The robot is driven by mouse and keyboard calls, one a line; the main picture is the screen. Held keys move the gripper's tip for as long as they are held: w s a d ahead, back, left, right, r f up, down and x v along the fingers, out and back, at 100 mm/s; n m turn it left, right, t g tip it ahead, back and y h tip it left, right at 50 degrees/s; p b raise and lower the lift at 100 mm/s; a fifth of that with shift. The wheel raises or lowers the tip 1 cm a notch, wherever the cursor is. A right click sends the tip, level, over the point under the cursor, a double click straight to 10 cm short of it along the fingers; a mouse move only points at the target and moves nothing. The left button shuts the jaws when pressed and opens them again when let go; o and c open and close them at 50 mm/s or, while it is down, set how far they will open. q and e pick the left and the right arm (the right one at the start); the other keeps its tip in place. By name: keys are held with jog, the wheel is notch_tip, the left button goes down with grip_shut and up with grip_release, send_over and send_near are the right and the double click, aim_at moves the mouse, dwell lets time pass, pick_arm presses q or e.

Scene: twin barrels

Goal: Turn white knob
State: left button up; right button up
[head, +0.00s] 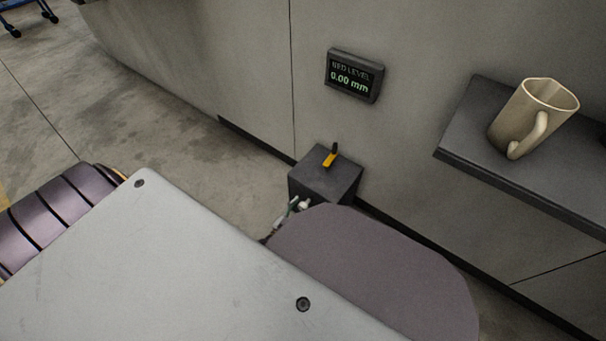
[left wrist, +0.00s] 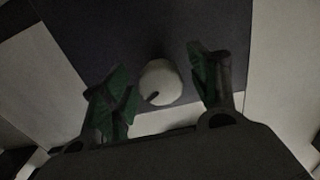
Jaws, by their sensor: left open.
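The white knob (head: 305,204) is a small round knob low on the front of a dark box (head: 318,181). In the left wrist view the white knob (left wrist: 160,82) is pale, with a dark mark near its lower edge. My left gripper (head: 288,214) is largely hidden behind my own arm in the head view. In the left wrist view its two green-padded fingers stand open, one on each side of the knob, with a visible gap on both sides. I cannot tell how deep the fingertips reach around it. My right gripper is in neither view.
A yellow and black lever (head: 330,156) stands on top of the box. A display (head: 354,76) on the grey wall reads "BED LEVEL 0.00 mm". A beige mug (head: 529,112) stands on a dark shelf (head: 465,135) at the right. Open floor lies at the left.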

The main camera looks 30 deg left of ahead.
pick_arm(q)
jog(key=shift+w, duration=0.3)
jog(key=c, duration=1)
